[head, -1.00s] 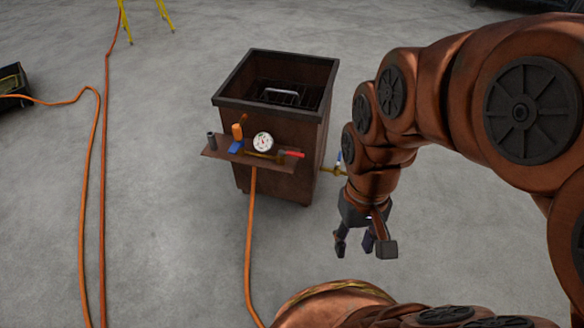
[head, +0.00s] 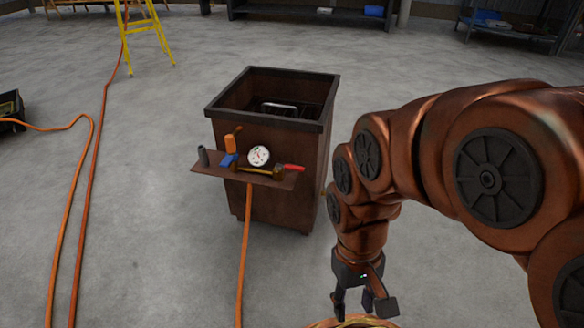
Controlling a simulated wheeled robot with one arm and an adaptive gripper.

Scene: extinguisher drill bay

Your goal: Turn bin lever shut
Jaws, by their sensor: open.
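The brown metal bin (head: 275,198) stands on the floor in the middle of the head view, open at the top. A narrow shelf (head: 212,170) on its front carries a round white gauge (head: 258,156). A red lever-like handle (head: 293,168) sits at the shelf's right end, pointing right, and a blue piece (head: 228,160) lies left of the gauge. I cannot tell which of these is the bin lever. My gripper (head: 353,303) hangs pointing down, right of and nearer than the bin. It is open and empty, apart from the bin.
An orange hose (head: 243,250) runs from the bin's front across the floor. More orange hose (head: 65,225) lies at left. A black box (head: 11,108) is at the left edge. A yellow stand (head: 147,45) and shelving (head: 510,30) are behind. Floor between hoses is clear.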

